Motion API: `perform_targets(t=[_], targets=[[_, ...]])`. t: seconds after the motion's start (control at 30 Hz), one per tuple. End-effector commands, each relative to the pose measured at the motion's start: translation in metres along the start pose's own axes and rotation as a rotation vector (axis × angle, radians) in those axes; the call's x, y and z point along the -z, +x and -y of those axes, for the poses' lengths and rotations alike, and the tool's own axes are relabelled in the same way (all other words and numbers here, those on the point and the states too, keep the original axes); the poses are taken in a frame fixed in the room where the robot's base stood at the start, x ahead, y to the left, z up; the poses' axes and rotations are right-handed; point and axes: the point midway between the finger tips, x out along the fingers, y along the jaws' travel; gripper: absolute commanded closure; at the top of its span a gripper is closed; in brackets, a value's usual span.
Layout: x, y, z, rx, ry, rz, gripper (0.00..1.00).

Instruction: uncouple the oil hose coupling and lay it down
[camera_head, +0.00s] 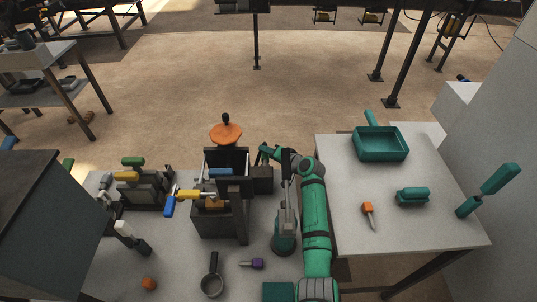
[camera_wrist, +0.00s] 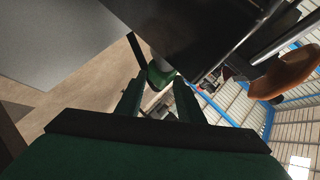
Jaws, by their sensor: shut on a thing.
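My gripper (camera_head: 266,155) is at the right side of the dark screw press (camera_head: 218,222), near its upper back. In the wrist view its two green fingers (camera_wrist: 158,92) reach forward and are shut on a small green rounded piece, which looks like the oil hose coupling (camera_wrist: 160,76). A dark bar stands out beside this piece. The piece is close to the dark press body (camera_wrist: 180,30); I cannot tell whether they touch. In the head view the coupling cannot be made out at my gripper. No hose can be made out clearly.
An orange disc-shaped handle (camera_head: 226,133) tops the press. A dark block (camera_head: 262,180) sits beside it. The right table (camera_head: 440,225) holds a green pan (camera_head: 380,145), a green brush-like block (camera_head: 412,196) and an orange-handled screwdriver (camera_head: 368,212), with bare room between them.

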Motion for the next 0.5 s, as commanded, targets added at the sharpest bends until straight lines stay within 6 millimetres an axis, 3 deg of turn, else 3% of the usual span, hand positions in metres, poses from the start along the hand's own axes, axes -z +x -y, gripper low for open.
perform_targets(t=[0.5], targets=[[0.0077,0.0068,0.0011,0.001,0.000,-0.002,0.93]])
